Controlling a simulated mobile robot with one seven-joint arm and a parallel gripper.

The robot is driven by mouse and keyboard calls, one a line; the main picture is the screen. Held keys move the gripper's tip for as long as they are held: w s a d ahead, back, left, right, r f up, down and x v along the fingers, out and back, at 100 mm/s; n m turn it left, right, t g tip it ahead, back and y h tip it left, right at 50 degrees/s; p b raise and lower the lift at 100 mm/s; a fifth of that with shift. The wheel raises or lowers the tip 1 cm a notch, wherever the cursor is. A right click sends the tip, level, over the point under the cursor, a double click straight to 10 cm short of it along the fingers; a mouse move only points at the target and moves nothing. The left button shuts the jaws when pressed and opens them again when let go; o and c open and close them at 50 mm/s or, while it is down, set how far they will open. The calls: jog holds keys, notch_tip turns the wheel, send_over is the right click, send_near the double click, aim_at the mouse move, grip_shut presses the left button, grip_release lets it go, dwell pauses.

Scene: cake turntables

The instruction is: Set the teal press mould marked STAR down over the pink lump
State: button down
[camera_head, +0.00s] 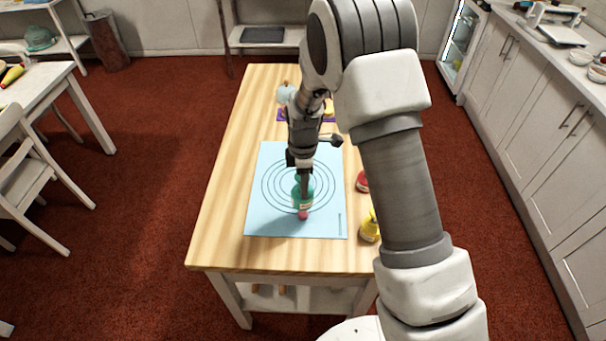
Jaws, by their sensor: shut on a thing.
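My gripper (304,181) points down over the light blue mat (262,224) and is shut on the teal press mould (302,198). The mould is upright as far as I can see; its lettering is too small to read. The pink lump (303,215) shows at the mould's lower edge, near the front of the printed circles. From this one view I cannot tell whether the mould touches the lump or hangs just above it.
Right of the mat stand a red item (362,182) and a yellow one (370,229), partly near my arm. At the back of the wooden table (222,222) are a pale blue item (286,93) and a purple mat (283,115). The table's left side is bare.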

jog(key=shift+f+b, duration=0.85)
jog(key=shift+f, duration=0.85)
jog(key=shift+d+f+b, duration=0.1)
jog(key=shift+f+b, duration=0.05)
jog(key=shift+b, duration=0.15)
jog(key=shift+f+b, duration=1.45)
jog(key=shift+f, duration=0.35)
grip_release()
jog(key=shift+r+p, duration=1.95)
jog(key=shift+r, duration=1.6)
